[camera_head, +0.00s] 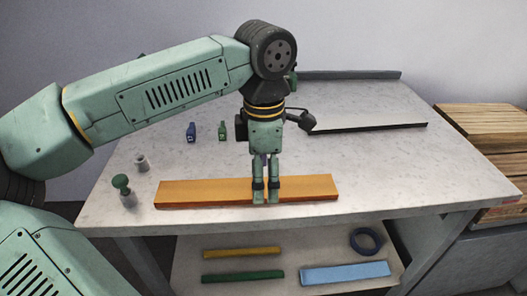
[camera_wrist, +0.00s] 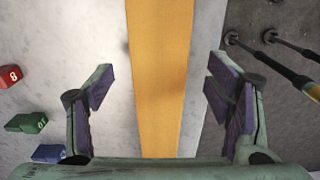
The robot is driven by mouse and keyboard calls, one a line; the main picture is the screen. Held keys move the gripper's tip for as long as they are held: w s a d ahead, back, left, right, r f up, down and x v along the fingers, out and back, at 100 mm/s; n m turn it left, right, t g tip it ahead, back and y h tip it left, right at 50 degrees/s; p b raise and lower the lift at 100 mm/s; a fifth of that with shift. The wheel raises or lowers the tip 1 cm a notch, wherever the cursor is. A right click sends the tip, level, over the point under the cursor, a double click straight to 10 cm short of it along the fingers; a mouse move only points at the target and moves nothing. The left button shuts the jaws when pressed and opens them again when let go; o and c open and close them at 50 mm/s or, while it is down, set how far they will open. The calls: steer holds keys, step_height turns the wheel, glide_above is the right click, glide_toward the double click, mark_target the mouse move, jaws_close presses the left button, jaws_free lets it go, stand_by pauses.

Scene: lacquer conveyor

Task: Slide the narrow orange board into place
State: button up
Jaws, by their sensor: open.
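The narrow orange board (camera_head: 205,192) lies flat along the front part of the pale worktop. In the wrist view the orange board (camera_wrist: 160,70) runs up the middle of the picture. My gripper (camera_head: 265,195) points down over the board, right of its middle, and hides a small part of it. In the wrist view my gripper (camera_wrist: 163,95) is open, with one finger on each side of the board and a gap to it on both sides. I cannot tell how far the fingertips are above the worktop.
A blue block (camera_head: 191,132) and a green block (camera_head: 222,131) stand behind the board. A green-topped knob (camera_head: 121,184) and a grey cylinder (camera_head: 142,162) are at left. A dark-edged strip (camera_head: 368,128) lies back right. The lower shelf holds a light blue board (camera_head: 345,272) and a ring (camera_head: 366,241).

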mark_target(244, 188)
steer(key=shift+f, duration=1.1)
steer(key=shift+c, duration=0.5)
steer(key=c, duration=1.3)
steer(key=shift+a, duration=0.2)
steer(key=shift+a, duration=1.8)
steer(key=o, duration=1.4)
steer(key=shift+w+r, duration=0.1)
